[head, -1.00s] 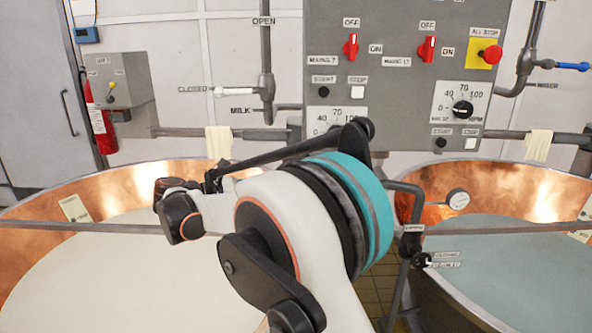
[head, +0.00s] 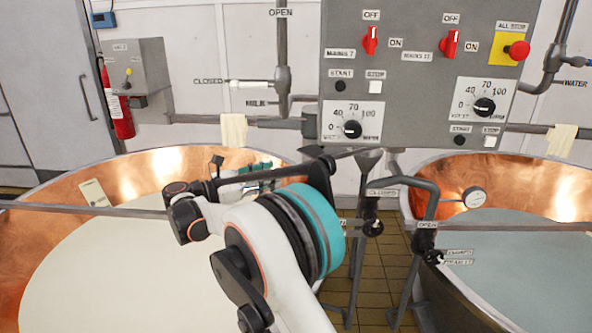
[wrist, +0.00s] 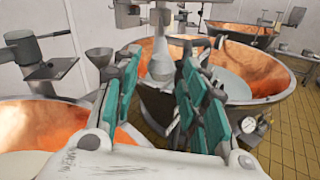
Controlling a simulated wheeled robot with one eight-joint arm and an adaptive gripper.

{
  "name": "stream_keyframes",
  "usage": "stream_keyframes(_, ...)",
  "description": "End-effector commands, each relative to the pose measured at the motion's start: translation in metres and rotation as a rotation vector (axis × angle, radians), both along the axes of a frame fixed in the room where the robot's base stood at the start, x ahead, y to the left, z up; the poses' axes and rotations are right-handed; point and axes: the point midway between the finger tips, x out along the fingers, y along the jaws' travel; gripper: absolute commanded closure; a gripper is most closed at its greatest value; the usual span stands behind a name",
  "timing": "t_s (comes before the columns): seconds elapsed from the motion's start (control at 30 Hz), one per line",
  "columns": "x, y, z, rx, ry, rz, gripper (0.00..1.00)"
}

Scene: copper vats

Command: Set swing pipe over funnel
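A grey funnel (head: 368,160) stands between the two vats, below the control panel. A grey bent pipe (head: 412,183), which looks like the swing pipe, stands just right of it on a post, its upper end turned left towards the funnel. I cannot tell whether its end is over the funnel's mouth. In the wrist view a grey cup like the funnel (wrist: 98,58) shows left of my gripper. My gripper (wrist: 160,100) has its teal-padded fingers spread apart, with nothing seen held between them. In the head view my arm largely hides it, over the left vat.
A copper vat with pale milk (head: 130,270) is at left, another copper vat (head: 530,190) at right. Tiled floor (head: 385,265) lies between them. The control panel (head: 415,80) hangs behind.

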Motion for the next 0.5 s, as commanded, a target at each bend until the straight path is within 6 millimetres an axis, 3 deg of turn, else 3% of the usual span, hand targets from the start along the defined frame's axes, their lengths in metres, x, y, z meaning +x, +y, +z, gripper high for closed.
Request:
stream_keyframes(0.3,0.032,-0.053,-0.001,0.000,0.000,-0.003,0.60)
stream_keyframes(0.5,0.044,-0.073,0.000,0.000,0.000,-0.002,0.60)
